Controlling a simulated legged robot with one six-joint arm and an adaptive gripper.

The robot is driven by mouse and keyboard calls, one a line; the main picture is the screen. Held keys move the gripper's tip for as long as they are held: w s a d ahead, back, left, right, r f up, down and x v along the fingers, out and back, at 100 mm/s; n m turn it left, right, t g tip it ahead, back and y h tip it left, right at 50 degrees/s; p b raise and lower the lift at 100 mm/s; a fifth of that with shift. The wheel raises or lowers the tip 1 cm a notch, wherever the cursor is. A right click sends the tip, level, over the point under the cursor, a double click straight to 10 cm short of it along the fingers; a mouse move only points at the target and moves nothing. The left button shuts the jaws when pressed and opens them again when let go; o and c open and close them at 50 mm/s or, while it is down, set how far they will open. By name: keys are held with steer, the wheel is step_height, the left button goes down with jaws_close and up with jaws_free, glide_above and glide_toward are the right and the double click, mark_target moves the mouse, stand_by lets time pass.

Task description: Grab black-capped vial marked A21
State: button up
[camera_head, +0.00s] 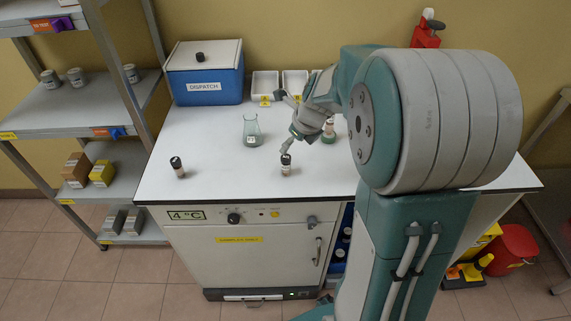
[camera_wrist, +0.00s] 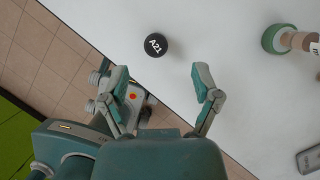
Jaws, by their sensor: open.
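Another black-capped vial (camera_head: 177,167) stands to the left on the white counter. A blue DISPATCH box (camera_head: 207,87) and white trays (camera_head: 265,84) are at the back.

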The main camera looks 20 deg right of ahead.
mark_target(286, 157)
steer(key=x, duration=0.3)
steer(key=shift+a+f, duration=0.2)
steer(key=shift+f, duration=0.05)
steer(key=x, duration=0.4)
steer(key=shift+s+f, duration=0.25)
steer(key=shift+w+f, duration=0.2)
steer(key=shift+f, duration=0.25)
jaws_close()
